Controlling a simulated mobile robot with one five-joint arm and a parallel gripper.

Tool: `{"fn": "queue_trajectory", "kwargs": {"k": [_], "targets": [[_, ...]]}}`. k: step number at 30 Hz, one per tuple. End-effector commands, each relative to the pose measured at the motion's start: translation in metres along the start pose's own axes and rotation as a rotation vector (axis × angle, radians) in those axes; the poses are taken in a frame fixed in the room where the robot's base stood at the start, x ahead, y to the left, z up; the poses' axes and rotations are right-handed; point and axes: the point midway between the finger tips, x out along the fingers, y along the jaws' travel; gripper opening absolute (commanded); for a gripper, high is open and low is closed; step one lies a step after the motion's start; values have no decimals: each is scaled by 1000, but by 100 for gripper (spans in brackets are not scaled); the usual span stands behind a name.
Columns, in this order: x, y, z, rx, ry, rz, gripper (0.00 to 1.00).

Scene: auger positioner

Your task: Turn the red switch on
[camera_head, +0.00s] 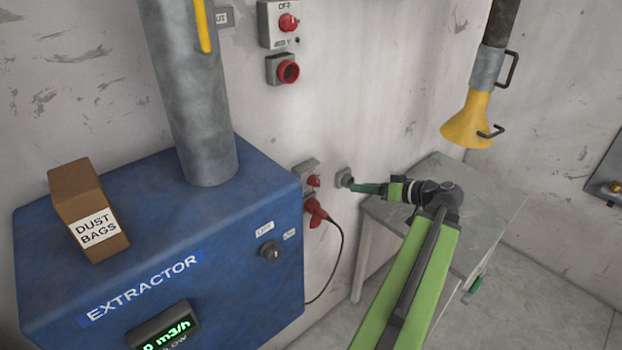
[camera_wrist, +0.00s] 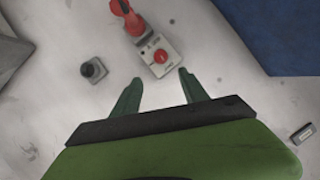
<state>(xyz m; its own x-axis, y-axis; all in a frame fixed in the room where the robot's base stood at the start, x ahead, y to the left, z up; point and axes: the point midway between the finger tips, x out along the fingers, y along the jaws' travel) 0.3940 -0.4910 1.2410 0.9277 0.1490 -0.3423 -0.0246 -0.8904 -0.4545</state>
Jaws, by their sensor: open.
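A red switch knob (camera_head: 314,181) sits on a small light box on the wall, right of the blue extractor. In the wrist view this red switch (camera_wrist: 160,57) lies just beyond and between my fingertips, apart from them. My gripper (camera_head: 358,187) is right of the switch in the head view, pointing left along the wall. In the wrist view my gripper (camera_wrist: 159,80) is open, with nothing between its fingers. Higher on the wall are another red knob (camera_head: 289,22) on a box marked OFF and a red round fitting (camera_head: 288,71).
A red plug (camera_head: 315,211) with a black cable hangs below the switch box. A grey wall fitting (camera_head: 344,177) is close to my fingertips. The blue extractor (camera_head: 250,200) stands left, carrying a dust bags box (camera_head: 85,200). A grey table (camera_head: 490,215) stands right.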

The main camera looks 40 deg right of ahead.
Motion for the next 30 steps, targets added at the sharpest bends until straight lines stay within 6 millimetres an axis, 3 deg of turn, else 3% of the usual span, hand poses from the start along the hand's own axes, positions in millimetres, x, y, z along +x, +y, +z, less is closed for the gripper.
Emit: {"fn": "queue_trajectory", "kwargs": {"k": [4,7,22,30], "targets": [[8,0,1,-1,-1,-2,52],[24,1,3,-1,-2,-4,52],[143,4,2,1,1,1,52],[170,4,0,2,3,5,52]]}}
